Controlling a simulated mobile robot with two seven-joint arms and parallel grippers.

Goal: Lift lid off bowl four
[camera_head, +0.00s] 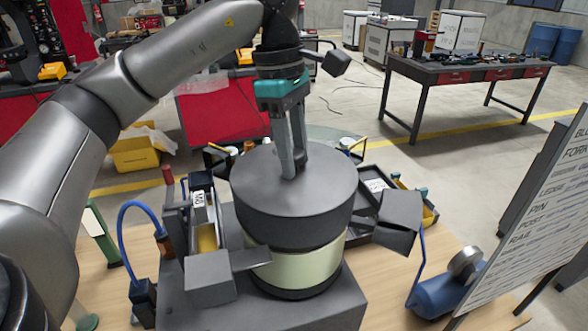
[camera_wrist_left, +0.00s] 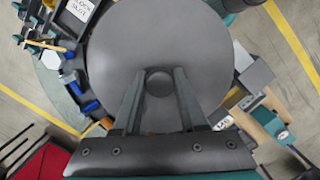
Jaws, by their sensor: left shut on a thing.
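The lid (camera_head: 248,178) is a dark grey round disc on top of the feeder bowl (camera_head: 285,228), whose dark side wall shows below it. I see no gap between lid and bowl. My left gripper (camera_head: 289,172) comes down from above onto the middle of the lid. In the left wrist view the lid (camera_wrist_left: 150,38) fills the middle, with a small round knob (camera_wrist_left: 159,83) at its centre. My left gripper (camera_wrist_left: 159,80) is shut on that knob, one finger on each side. My right gripper is not in view. The bowl's inside is hidden.
The bowl stands on a cream drum (camera_head: 300,268) above a dark base (camera_head: 335,310) on a wooden table. Grey boxes (camera_head: 210,278) and (camera_head: 400,215) flank it closely. A blue motor (camera_head: 445,290) and a lettered board (camera_head: 530,230) stand at right.

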